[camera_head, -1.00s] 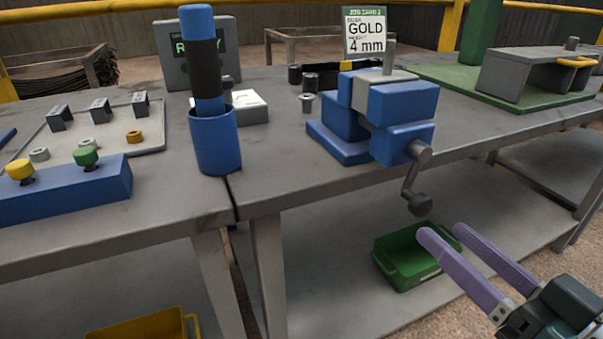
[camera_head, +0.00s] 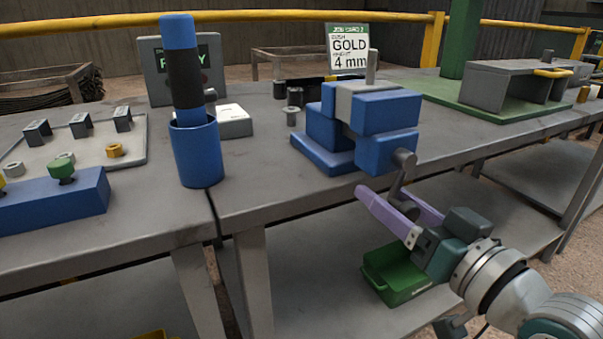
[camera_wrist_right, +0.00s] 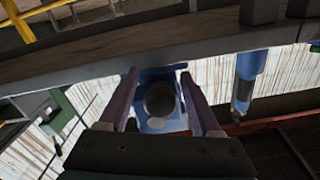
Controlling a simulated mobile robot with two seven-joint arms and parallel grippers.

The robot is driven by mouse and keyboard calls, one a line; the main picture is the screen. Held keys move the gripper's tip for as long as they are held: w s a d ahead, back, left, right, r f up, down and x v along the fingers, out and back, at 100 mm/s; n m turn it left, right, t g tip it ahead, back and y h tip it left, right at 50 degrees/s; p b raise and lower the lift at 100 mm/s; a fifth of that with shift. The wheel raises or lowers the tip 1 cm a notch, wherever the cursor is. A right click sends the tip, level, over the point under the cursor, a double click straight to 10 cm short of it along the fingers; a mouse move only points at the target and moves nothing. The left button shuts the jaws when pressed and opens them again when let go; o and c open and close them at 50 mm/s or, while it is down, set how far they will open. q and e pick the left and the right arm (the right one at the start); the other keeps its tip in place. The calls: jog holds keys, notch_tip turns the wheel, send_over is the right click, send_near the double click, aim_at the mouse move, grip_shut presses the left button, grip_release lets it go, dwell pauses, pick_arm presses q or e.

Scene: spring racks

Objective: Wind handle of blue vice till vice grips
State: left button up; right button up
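The blue vice (camera_head: 368,122) stands near the front edge of the grey bench, with a grey post between its jaws. Its grey crank handle (camera_head: 403,167) hangs down in front of the bench edge, ending in a dark knob. My right gripper (camera_head: 385,193) is open, with its purple fingers reaching to the knob from below right. In the right wrist view the round knob (camera_wrist_right: 160,99) lies between the two fingers (camera_wrist_right: 161,92), with a gap on each side. The near finger partly hides the knob in the head view. My left gripper is not in view.
A green bin (camera_head: 397,276) sits on the lower shelf below my right gripper. A blue cup (camera_head: 196,155) holding a blue-and-black tool stands left of the vice. A job card (camera_head: 348,47) reading "GOLD 4 mm" stands behind the vice.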

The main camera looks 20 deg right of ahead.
grip_shut()
dwell(0.3)
jog(key=shift+a+r, duration=0.1)
jog(key=shift+a+r+m+p, duration=0.1)
jog(key=shift+a+m+p, duration=0.1)
jog(key=shift+m+p, duration=0.3)
jog(key=shift+a+r+m+p, duration=0.45)
jog(key=shift+m, duration=0.95)
jog(key=shift+a+r+m+p, duration=0.45)
jog(key=shift+a+m+p, duration=0.05)
jog(key=shift+m, duration=0.9)
jog(key=shift+a+r+m+p, duration=0.45)
jog(key=shift+m, duration=0.95)
